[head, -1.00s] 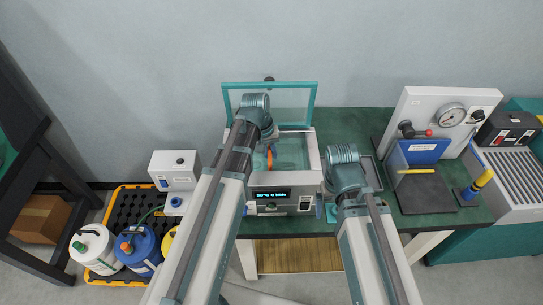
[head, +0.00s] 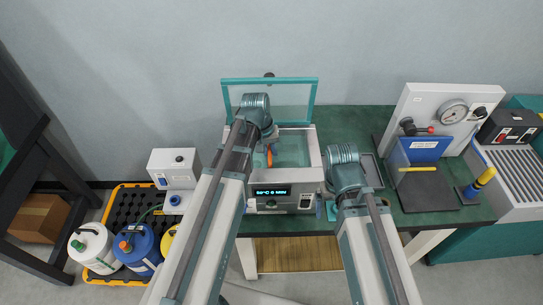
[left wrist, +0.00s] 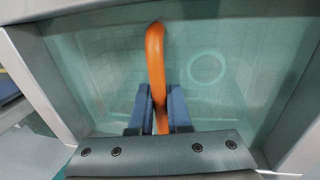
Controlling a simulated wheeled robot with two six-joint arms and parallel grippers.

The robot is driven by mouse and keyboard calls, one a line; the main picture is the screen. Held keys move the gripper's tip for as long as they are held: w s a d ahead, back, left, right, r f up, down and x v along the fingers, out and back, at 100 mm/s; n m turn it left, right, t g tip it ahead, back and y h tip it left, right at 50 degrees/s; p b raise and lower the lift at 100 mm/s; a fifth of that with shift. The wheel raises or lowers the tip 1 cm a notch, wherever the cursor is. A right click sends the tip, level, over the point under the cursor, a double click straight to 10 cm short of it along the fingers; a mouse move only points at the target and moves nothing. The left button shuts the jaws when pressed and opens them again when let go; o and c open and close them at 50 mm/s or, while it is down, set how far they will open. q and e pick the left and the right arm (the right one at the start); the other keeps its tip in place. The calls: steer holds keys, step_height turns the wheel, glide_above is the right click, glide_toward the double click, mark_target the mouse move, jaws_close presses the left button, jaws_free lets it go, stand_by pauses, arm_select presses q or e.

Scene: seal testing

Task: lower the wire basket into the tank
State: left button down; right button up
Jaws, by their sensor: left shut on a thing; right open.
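The tank (head: 317,160) is an open-topped metal bath with clear greenish water, its glass lid (head: 298,97) raised behind it. My left gripper (left wrist: 160,105) is over the tank, shut on the orange handle of the wire basket (left wrist: 155,55). The handle also shows in the head view (head: 269,157), below my left wrist. Faint mesh lines of the basket appear beneath the water in the left wrist view; its depth and whether it touches the floor are unclear. My right gripper (head: 325,208) is open at the tank's front right, mostly hidden by its arm.
A control panel with a lit display (head: 271,192) is on the tank's front. A gauge stand (head: 440,105) and a grooved metal unit (head: 515,175) stand right. Bottles (head: 140,247) sit in a yellow-edged tray at lower left.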

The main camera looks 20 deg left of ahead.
arm_select(q)
steer(key=shift+f, duration=0.25)
steer(key=c, duration=0.8)
jaws_free()
step_height(320, 180, up, 11)
steer(key=p, duration=1)
steer(key=shift+r+p, duration=0.1)
steer(key=shift+p, duration=0.3)
